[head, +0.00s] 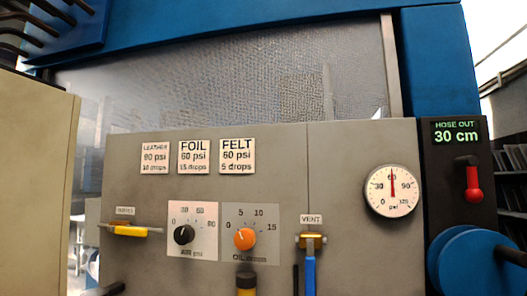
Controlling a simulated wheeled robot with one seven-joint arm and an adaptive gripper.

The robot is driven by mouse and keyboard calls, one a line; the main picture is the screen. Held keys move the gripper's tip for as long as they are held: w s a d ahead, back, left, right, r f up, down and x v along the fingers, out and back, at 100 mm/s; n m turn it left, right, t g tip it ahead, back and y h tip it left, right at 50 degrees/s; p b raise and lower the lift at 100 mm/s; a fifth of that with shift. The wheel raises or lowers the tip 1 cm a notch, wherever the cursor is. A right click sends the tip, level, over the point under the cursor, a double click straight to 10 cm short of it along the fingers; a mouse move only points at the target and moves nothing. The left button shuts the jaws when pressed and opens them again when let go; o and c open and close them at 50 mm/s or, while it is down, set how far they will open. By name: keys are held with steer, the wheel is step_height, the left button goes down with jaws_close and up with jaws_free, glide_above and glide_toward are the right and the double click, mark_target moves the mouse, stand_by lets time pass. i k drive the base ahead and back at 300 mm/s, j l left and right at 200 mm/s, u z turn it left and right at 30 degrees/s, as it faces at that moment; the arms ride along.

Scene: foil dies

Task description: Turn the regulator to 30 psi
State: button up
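The regulator is a black round knob (184,235) on a pale plate marked "AIR psi" (191,253), left of centre on the grey panel. Its scale shows 30 and 60 along the top and a higher number at the right. The knob's pointer is too small to read surely. A round white psi gauge (405,192) at the panel's right has its red needle pointing nearly straight up, by the 60 mark. My gripper is not in view.
An orange oil knob (244,239) sits close right of the regulator. A yellow-handled lever (131,231) is at left, a blue vent lever (310,270) at right. Foil, leather and felt cards (194,157) hang above. A blue hose reel (463,262) stands far right.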

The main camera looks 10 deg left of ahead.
mark_target(183, 235)
steer(key=u, duration=1.25)
